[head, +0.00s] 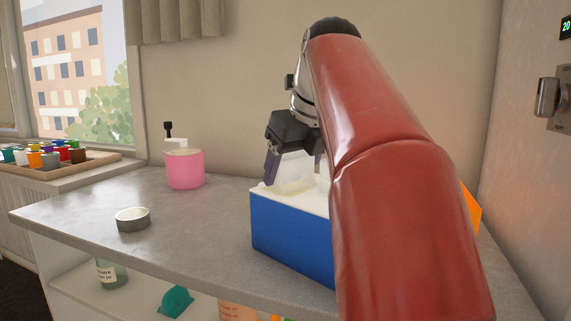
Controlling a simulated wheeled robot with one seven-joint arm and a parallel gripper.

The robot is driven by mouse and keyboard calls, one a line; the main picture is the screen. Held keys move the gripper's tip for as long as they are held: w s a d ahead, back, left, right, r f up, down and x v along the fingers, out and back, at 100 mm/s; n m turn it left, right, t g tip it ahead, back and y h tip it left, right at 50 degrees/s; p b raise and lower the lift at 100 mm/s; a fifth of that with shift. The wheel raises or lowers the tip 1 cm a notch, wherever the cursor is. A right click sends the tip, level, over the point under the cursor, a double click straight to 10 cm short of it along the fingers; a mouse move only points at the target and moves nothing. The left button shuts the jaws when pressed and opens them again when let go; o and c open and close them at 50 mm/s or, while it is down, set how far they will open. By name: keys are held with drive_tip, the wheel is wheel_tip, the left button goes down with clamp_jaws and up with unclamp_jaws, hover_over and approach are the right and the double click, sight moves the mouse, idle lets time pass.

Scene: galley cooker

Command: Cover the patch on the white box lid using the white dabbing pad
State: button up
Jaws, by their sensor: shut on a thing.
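A blue box with a white lid (263,190) stands on the grey counter, its right part hidden by my red arm. A pale yellowish patch (290,187) shows on the lid, partly in view under my gripper. My gripper (294,176) points down over the lid. Its dark fingers are shut on a white block, which looks like the white dabbing pad (293,165). The pad is at or just above the lid by the patch; I cannot tell if it touches. Another small white shape by the right finger is mostly hidden by my arm.
A pink jar (185,170) with a white top and black knob stands behind left. A small round grey dish (133,219) sits near the counter's front edge. A tray of coloured pots (52,158) is on the sill. Something orange (470,212) shows behind my arm. The left counter is mostly clear.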

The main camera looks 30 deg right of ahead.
drive_tip(key=shift+w+d, duration=0.3)
drive_tip(key=shift+d, duration=0.45)
drive_tip(key=shift+w+d, duration=0.3)
drive_tip(key=shift+d, duration=0.4)
drive_tip(key=shift+w+d, duration=0.3)
drive_tip(key=shift+d, duration=0.45)
drive_tip(key=shift+f, duration=0.15)
drive_tip(key=shift+s, duration=0.1)
